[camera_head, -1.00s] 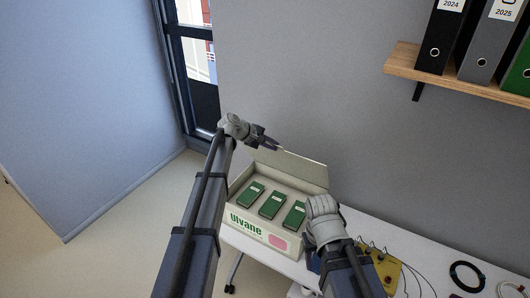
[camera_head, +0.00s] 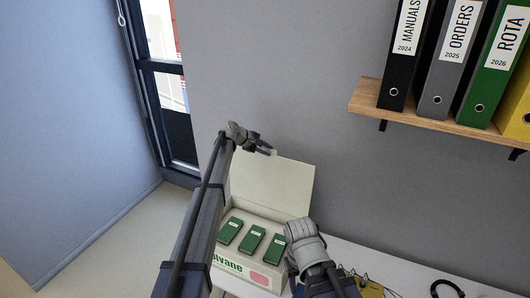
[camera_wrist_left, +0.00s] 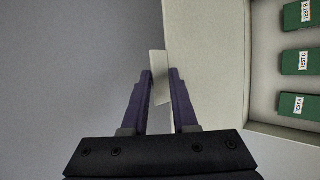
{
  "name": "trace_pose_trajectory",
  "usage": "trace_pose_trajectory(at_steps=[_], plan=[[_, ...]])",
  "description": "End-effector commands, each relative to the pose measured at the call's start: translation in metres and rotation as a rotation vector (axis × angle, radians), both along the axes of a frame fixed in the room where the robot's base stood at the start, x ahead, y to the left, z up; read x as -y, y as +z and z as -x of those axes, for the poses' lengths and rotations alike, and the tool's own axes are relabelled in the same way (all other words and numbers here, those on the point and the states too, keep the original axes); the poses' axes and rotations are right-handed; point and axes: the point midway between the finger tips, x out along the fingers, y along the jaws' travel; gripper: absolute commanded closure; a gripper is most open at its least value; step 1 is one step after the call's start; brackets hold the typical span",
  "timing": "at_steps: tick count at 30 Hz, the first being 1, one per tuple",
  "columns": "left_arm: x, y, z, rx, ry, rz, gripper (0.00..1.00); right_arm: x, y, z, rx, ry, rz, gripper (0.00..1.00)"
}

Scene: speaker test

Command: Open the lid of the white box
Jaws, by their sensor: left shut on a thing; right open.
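The white box (camera_head: 249,271) stands on the white table, with green lettering and a pink patch on its front. Its lid (camera_head: 283,188) stands raised at the back, and the inside is uncovered. My left gripper (camera_head: 268,150) is at the lid's top edge. In the left wrist view its purple fingers (camera_wrist_left: 160,78) are shut on a small pale tab (camera_wrist_left: 158,64) at the edge of the lid (camera_wrist_left: 205,60). My right gripper (camera_head: 306,246) is open beside the box's right side; its fingertips are hard to make out.
Several green blocks (camera_head: 252,243) lie in the box; the left wrist view shows labels TEST A, TEST B and TEST C. A wooden shelf (camera_head: 430,122) with binders is on the grey wall at the upper right. Right of the box are a yellow device (camera_head: 370,290) and a black cable coil (camera_head: 447,288).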

Motion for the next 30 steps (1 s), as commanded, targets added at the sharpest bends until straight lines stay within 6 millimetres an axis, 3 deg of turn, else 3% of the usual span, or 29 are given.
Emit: trace_pose_trajectory(at_steps=[11,12,14,23,30], plan=[[0.001,0.0,-0.001,0.003,-0.001,0.0,1.0,0.0,0.0,0.0,0.0,0.0,0.0,0.5],[0.0,0.0,-0.001,0.003,-0.001,0.0,0.72,0.0,0.0,0.0,0.0,0.0,0.0,0.5],[0.0,0.0,-0.001,0.003,-0.001,0.0,0.65,0.0,0.0,0.0,0.0,0.0,0.0,0.5],[-0.001,0.002,0.0,0.001,0.0,0.0,0.64,0.0,0.002,0.0,0.0,-0.001,0.0,0.5],[-0.021,0.03,0.018,0.001,0.002,-0.001,0.64,0.0,0.03,0.0,0.0,-0.014,0.0,0.5]])
